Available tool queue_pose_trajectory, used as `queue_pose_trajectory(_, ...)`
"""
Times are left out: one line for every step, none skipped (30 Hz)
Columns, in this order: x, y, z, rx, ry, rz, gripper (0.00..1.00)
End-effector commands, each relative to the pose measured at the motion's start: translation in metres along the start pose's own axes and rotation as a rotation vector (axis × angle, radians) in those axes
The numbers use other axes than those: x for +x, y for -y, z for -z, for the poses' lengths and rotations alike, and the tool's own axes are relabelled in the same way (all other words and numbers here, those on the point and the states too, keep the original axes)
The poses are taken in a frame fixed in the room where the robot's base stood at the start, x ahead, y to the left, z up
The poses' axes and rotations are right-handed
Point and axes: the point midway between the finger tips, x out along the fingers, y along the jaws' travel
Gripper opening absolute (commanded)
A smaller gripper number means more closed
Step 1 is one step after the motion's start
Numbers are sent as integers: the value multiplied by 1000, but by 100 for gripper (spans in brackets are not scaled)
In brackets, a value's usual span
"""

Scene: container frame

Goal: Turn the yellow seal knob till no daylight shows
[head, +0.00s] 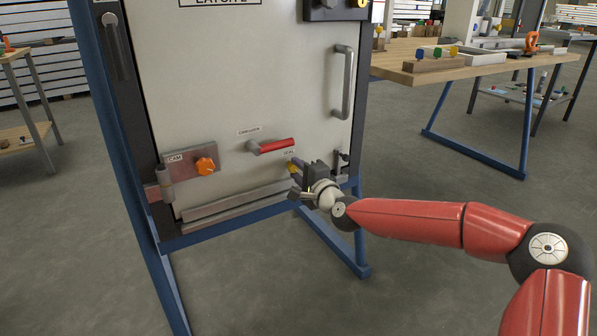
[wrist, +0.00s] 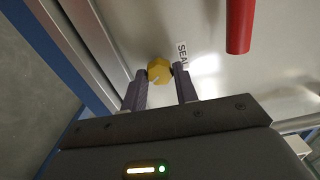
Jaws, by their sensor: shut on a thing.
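The yellow seal knob (wrist: 159,71) sits on the pale door panel, beside the SEAL label (wrist: 183,54). My gripper (wrist: 160,75) has one finger on each side of the knob and is shut on it in the wrist view. A light mark line shows on the knob's face. In the head view my gripper (head: 294,172) reaches the panel's lower right, and a bit of the yellow knob (head: 291,168) shows between the fingers. Whether daylight shows at the door's lower edge cannot be told.
A red-handled lever (head: 272,146) is just above the knob; its red grip (wrist: 240,25) also shows in the wrist view. An orange knob (head: 205,166) on the CAM plate is to the left. A door handle (head: 346,82) and horizontal rails (head: 235,205) are close by.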

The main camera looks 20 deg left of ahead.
Motion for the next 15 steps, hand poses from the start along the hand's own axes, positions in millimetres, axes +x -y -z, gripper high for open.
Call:
queue_pose_trajectory(0, -1, -1, 0, 2, -3, 7)
queue_pose_trajectory(0, -1, -1, 0, 2, -3, 7)
queue_pose_trajectory(0, -1, -1, 0, 2, -3, 33)
queue_pose_trajectory(0, -1, -1, -1, 2, -2, 37)
queue_pose_trajectory(0, -1, -1, -1, 2, -2, 41)
queue_pose_trajectory(0, -1, 0, -1, 1, -2, 46)
queue_pose_trajectory(0, -1, 0, -1, 1, -2, 50)
queue_pose_trajectory(0, -1, 0, -1, 1, -2, 51)
queue_pose_trajectory(0, -1, 0, -1, 1, -1, 51)
queue_pose_trajectory(0, -1, 0, -1, 1, -1, 51)
queue_pose_trajectory(0, -1, 0, -1, 1, -1, 51)
queue_pose_trajectory(0, 0, 0, -1, 1, -1, 51)
queue_pose_trajectory(0, 0, 0, -2, 1, -1, 51)
queue_pose_trajectory(0, 0, 0, -2, 0, -1, 51)
queue_pose_trajectory(0, 0, 0, -2, 0, -1, 51)
